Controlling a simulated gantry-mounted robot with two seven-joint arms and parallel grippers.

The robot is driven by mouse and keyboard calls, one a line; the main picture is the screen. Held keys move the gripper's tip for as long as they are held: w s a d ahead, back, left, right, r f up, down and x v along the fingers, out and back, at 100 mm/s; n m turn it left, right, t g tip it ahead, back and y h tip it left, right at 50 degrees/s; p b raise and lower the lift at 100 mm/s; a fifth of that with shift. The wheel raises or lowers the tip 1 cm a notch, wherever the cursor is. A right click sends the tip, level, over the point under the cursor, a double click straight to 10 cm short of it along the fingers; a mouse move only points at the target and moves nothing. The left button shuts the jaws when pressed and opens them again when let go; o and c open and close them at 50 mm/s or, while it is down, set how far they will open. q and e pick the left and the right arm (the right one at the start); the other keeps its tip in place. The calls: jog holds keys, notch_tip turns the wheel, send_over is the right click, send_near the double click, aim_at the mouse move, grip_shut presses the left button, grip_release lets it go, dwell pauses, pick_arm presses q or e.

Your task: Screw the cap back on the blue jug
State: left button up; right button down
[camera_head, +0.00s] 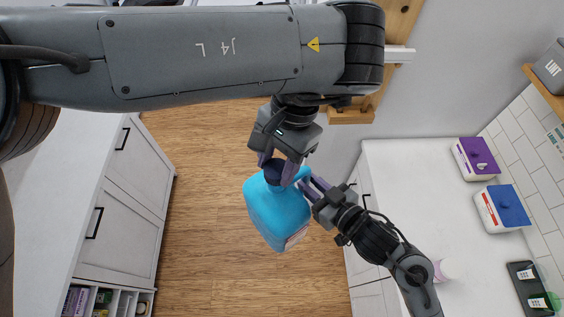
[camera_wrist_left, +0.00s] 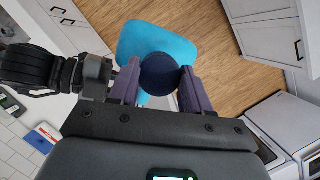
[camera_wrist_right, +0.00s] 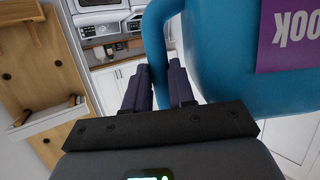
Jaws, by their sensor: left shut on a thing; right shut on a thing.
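The blue jug (camera_head: 280,217) hangs in mid-air over the wooden floor, tilted, with its top toward my left gripper. My left gripper (camera_head: 277,167) is shut on the dark navy cap (camera_wrist_left: 160,74), which lines up with the jug's top. The neck is hidden, so I cannot tell whether the cap is seated or threaded. My right gripper (camera_wrist_right: 158,82) is shut on the jug's handle (camera_wrist_right: 153,42) and holds the jug up from the right side. In the right wrist view the jug's body (camera_wrist_right: 214,65) carries a purple label.
A white counter (camera_head: 405,190) at the right holds a purple-lidded box (camera_head: 476,158), a blue-lidded box (camera_head: 503,207) and a dark tray (camera_head: 533,288). White cabinets (camera_head: 125,215) stand at the left. The floor (camera_head: 205,230) between them is clear.

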aim_at(284, 199)
pick_arm(q)
jog(key=shift+f, duration=0.9)
jog(key=shift+f, duration=0.55)
dwell(0.4)
